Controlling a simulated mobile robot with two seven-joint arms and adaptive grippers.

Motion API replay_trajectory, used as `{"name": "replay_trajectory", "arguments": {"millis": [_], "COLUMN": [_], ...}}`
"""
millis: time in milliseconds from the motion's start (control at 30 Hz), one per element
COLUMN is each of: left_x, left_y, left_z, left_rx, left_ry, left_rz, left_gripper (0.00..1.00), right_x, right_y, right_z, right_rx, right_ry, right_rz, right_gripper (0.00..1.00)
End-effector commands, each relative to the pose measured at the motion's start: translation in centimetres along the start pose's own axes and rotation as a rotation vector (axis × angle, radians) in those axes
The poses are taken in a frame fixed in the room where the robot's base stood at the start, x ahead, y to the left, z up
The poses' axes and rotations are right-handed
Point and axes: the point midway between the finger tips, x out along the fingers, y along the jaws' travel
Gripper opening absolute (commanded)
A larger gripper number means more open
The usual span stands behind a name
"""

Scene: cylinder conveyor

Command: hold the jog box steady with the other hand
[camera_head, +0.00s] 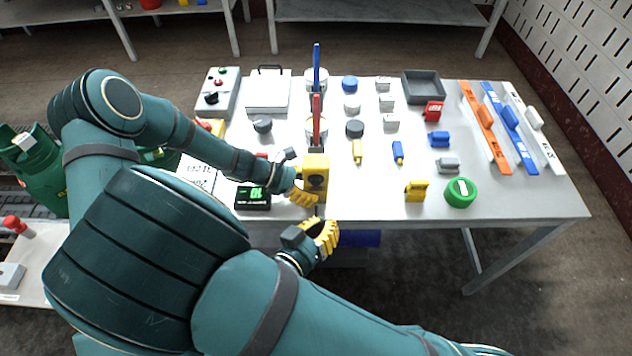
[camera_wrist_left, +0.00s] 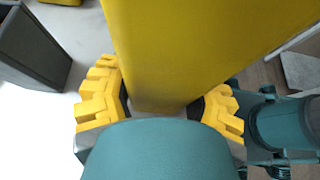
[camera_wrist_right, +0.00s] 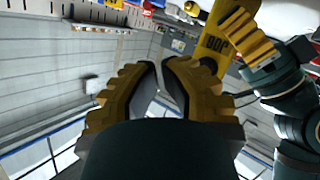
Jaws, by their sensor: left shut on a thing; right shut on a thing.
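The jog box (camera_head: 316,172) is a yellow block with a dark round spot on its face, at the table's front edge. My left gripper (camera_head: 304,196) is shut on it. In the left wrist view the yellow body (camera_wrist_left: 190,45) fills the space between the fingers. My right gripper (camera_head: 326,238) is just below and in front of the box, apart from it. In the right wrist view its fingers (camera_wrist_right: 160,68) are nearly together around a thin pale thing (camera_wrist_right: 164,84), which I cannot identify.
The white table (camera_head: 365,205) carries a black box with a green display (camera_head: 253,198), a green round thing (camera_head: 460,192), a yellow block (camera_head: 416,191) and a grey tray (camera_head: 423,87). Red and blue upright pieces stand behind the jog box.

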Motion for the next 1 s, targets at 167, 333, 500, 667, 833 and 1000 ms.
{"name": "replay_trajectory", "arguments": {"millis": [167,333,500,667,833,1000], "left_x": [0.0,0.0,0.0,0.0,0.0,0.0], "left_y": [0.0,0.0,0.0,0.0,0.0,0.0], "left_z": [0.0,0.0,0.0,0.0,0.0,0.0], "left_rx": [0.0,0.0,0.0,0.0,0.0,0.0], "left_ry": [0.0,0.0,0.0,0.0,0.0,0.0], "left_rz": [0.0,0.0,0.0,0.0,0.0,0.0], "left_gripper": [0.1,0.1,0.1,0.1,0.1,0.1], "right_x": [2.0,3.7,5.0,5.6,5.7,5.7], "right_y": [-1.0,-2.0,-2.7,-3.0,-3.1,-3.1], "right_z": [-1.0,-2.0,-2.6,-3.0,-3.1,-3.1], "right_rx": [0.002,0.002,0.003,0.0,0.0,0.0], "right_ry": [0.0,0.0,-0.001,-0.001,0.0,0.0], "right_rz": [0.002,0.0,0.0,0.0,-0.001,-0.001], "right_gripper": [0.0,0.0,0.0,0.0,0.0,0.0]}}
